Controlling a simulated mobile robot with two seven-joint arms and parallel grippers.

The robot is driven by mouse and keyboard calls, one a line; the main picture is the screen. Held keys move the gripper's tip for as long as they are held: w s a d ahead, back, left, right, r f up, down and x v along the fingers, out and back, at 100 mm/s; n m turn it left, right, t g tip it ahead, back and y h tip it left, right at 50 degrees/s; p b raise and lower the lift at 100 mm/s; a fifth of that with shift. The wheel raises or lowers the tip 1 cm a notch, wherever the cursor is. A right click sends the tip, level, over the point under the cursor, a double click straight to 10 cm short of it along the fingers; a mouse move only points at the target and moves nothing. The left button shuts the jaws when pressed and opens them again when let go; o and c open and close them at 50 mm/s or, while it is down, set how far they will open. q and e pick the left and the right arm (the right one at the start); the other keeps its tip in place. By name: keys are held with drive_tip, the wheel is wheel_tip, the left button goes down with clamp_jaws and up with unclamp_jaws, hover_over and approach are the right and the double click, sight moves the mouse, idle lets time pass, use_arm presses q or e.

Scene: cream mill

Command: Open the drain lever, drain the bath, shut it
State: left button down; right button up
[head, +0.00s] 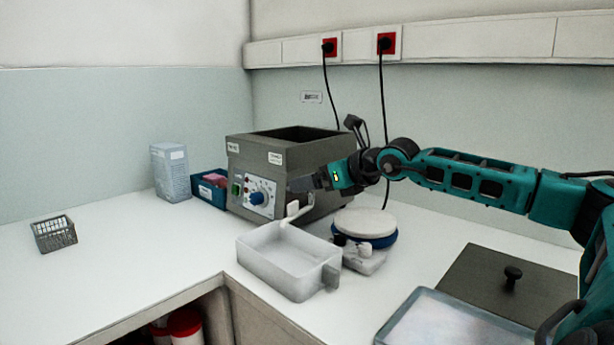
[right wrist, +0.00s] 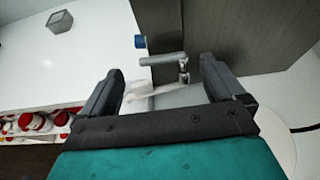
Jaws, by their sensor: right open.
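The grey bath (head: 285,165) stands at the back of the counter, with a blue knob (head: 257,198) on its front panel. A pale drain spout or lever (head: 292,209) shows low at its front right corner; I cannot tell the two parts apart. A white tray (head: 262,262) stands below it. My right gripper (head: 300,186) is at that corner. In the right wrist view, the gripper (right wrist: 165,88) is open, with a grey drain pipe (right wrist: 162,60) ahead of its fingers and a pale, blurred part between them. No grip shows. The lever's setting is unclear. My left gripper is out of view.
A round white-topped device (head: 365,222) stands right of the tray. A dark lid (head: 505,285) with a knob and a shallow metal pan (head: 440,325) lie at front right. A blue bin (head: 208,192), a carton (head: 170,172) and a wire basket (head: 54,234) are left; counter between is clear.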

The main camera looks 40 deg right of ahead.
use_arm(q)
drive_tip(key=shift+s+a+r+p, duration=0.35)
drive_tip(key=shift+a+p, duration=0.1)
drive_tip(key=shift+p, duration=0.4)
use_arm(e)
drive_tip(key=x, duration=0.3)
drive_tip(key=shift+w, duration=0.1)
drive_tip(key=shift+f, duration=0.1)
drive_tip(key=shift+c, duration=0.3)
drive_tip(key=c, duration=1)
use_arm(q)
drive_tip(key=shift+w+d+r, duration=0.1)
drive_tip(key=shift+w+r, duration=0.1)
